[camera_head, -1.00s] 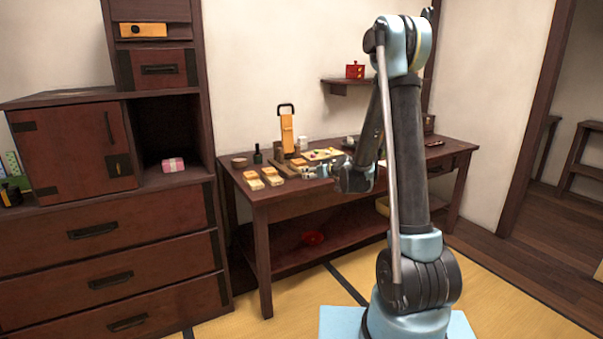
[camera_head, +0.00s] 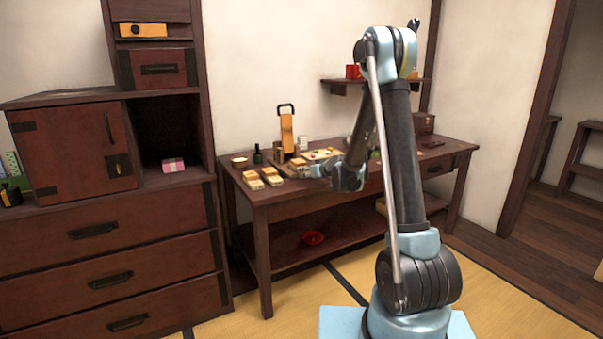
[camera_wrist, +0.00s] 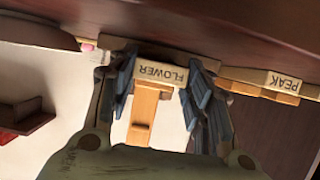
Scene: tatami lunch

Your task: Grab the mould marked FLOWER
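The mould marked FLOWER (camera_wrist: 163,74) shows in the wrist view as a pale wooden block, its lettering upside down. It sits between the two fingers of my gripper (camera_wrist: 162,92), which stand apart on either side of it. I cannot tell whether the fingers touch it. A mould marked PEAK (camera_wrist: 286,82) lies to the right of it in the wrist view. In the head view my gripper (camera_head: 314,171) is low over the table, by the group of wooden moulds (camera_head: 272,177); the labels are too small to read there.
The dark wooden table (camera_head: 300,201) also bears a tall orange wooden piece (camera_head: 286,132) with a black handle, a small dark bottle (camera_head: 257,157) and a bowl (camera_head: 239,162). A wall shelf (camera_head: 345,88) with a red box is above. A drawer chest (camera_head: 110,235) stands left.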

